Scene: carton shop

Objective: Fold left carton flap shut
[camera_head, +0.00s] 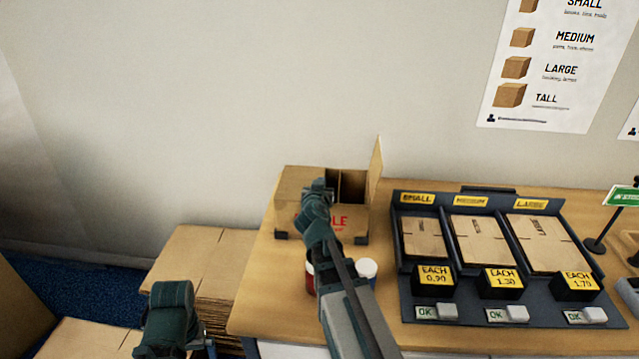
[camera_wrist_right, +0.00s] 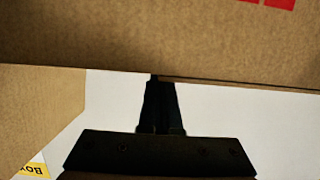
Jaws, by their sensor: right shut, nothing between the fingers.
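The open brown carton (camera_head: 352,222) stands on the wooden counter with red print on its front. Its right flap (camera_head: 376,165) stands upright. A brown panel (camera_head: 292,184) shows at its upper left; I cannot tell whether this is the left flap or an inner wall. My right gripper (camera_head: 319,186) is over the front left of the carton, its fingers mostly hidden by my wrist. In the right wrist view my right gripper (camera_wrist_right: 160,85) is shut and empty, its tip at the edge of the carton wall (camera_wrist_right: 150,40). My left gripper (camera_head: 203,345) is low at left, fingers unclear.
A dark rack (camera_head: 404,283) of flat cartons stands right of the carton. A red container (camera_head: 310,278) and a white-lidded one (camera_head: 367,268) stand in front, partly behind my right arm. Stacked cardboard (camera_head: 190,255) lies left of the counter.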

